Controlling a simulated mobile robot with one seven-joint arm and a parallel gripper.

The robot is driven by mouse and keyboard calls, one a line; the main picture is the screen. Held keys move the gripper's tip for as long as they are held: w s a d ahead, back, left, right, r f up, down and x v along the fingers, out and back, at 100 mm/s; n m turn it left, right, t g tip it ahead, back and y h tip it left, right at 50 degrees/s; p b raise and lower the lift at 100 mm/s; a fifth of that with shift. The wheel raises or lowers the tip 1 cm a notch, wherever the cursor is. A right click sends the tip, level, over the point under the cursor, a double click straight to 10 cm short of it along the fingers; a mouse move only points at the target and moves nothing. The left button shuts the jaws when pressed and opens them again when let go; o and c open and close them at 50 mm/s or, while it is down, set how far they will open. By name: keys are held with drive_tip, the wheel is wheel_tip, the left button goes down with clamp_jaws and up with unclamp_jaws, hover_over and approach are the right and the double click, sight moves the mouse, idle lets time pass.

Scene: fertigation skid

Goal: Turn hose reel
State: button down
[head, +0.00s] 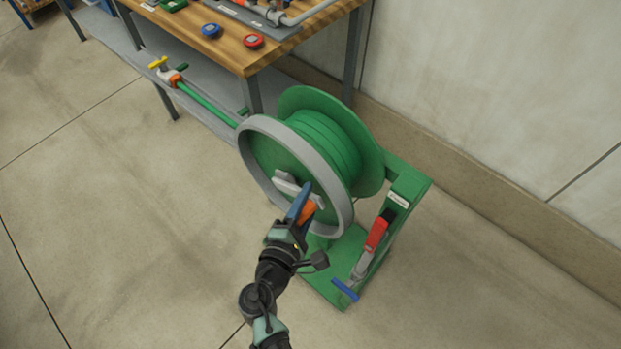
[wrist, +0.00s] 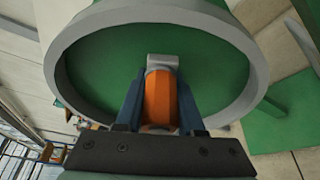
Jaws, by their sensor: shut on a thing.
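The hose reel (head: 325,150) is a green drum with a grey rim (head: 257,176) on its near flange, standing upright on a green frame (head: 407,185). Green hose is wound around the drum. A grey crank bar (head: 284,184) crosses the middle of the near flange, with an orange handle (head: 307,211) sticking out from its end. My gripper (head: 302,203) is at the lower part of the flange, its blue fingers shut on the orange handle. In the wrist view the orange handle (wrist: 160,98) lies between the two fingers, with the green flange (wrist: 105,75) behind it.
A red-handled lever (head: 376,234) and a blue handle (head: 345,290) sit on the frame, right of my gripper. A wooden-topped workbench (head: 255,55) stands behind left, with a blue knob (head: 211,31) and a red knob (head: 253,41). The floor at left is clear.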

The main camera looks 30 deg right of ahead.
sight(300, 165)
drive_tip(key=r+n+p, duration=0.1)
drive_tip(key=w+r+n+g+p, duration=0.1)
drive_tip(key=p, duration=0.1)
drive_tip(key=r+p, duration=0.1)
drive_tip(key=p, duration=0.1)
drive_tip(key=shift+w+a+n+g, duration=0.3)
drive_tip(key=shift+w+a+n, duration=0.05)
drive_tip(key=shift+n, duration=0.05)
drive_tip(key=shift+w+a+r+n+g+p, duration=0.25)
drive_tip(key=shift+w+n+g+p, duration=0.1)
drive_tip(key=shift+w+n+p, duration=0.25)
drive_tip(key=shift+w+a+r+n+g+p, duration=0.1)
drive_tip(key=shift+w+r+n+g+p, duration=0.25)
drive_tip(key=shift+n+p, duration=0.3)
drive_tip(key=shift+w+a+r, duration=0.25)
drive_tip(key=shift+w, duration=0.3)
drive_tip(key=shift+w+r, duration=0.1)
drive_tip(key=shift+w, duration=0.05)
drive_tip(key=c, duration=0.5)
unclamp_jaws()
drive_tip(key=shift+c, duration=0.2)
drive_tip(key=shift+f, duration=0.25)
drive_tip(key=shift+s, duration=0.2)
